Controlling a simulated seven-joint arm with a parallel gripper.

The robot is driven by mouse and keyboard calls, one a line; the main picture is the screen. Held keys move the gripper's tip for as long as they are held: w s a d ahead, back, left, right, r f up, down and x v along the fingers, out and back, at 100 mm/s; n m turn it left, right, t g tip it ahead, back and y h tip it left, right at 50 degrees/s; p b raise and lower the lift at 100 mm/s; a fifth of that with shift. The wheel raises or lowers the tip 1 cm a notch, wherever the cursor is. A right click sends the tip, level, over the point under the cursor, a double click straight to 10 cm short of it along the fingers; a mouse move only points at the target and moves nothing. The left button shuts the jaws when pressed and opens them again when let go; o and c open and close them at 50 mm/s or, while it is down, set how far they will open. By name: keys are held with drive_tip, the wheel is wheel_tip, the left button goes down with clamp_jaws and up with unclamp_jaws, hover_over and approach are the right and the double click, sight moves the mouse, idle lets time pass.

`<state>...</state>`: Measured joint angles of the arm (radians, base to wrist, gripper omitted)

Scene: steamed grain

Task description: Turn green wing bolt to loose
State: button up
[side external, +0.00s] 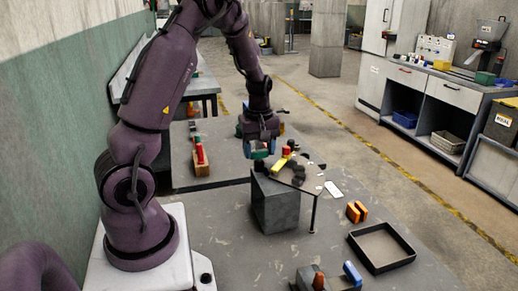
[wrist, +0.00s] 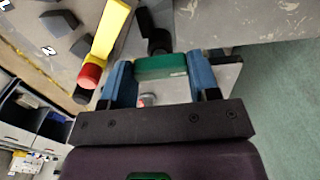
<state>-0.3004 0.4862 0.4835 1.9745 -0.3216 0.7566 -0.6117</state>
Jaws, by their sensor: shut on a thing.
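The green wing bolt (wrist: 160,67) shows in the wrist view between the two blue fingers of my gripper (wrist: 162,76). The fingers are shut on it, one at each end. In the side external view my gripper (side external: 262,148) is low over the left part of a dark panel (side external: 305,181) on a grey block, and the bolt is hard to make out there. A yellow bar (wrist: 112,30) with a red end (wrist: 90,75) lies left of the bolt in the wrist view, apart from my fingers. The bolt's shaft is hidden.
The grey block (side external: 282,208) stands under the panel. An orange piece (side external: 356,211) and an empty dark tray (side external: 382,247) lie to the right. A red and orange item (side external: 201,160) stands at the left. Much of the table between them is clear.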

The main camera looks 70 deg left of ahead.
sight(259, 151)
drive_tip(key=o, duration=0.9)
drive_tip(key=shift+r, duration=0.1)
wheel_tip(259, 151, up, 13)
drive_tip(key=shift+f, duration=0.1)
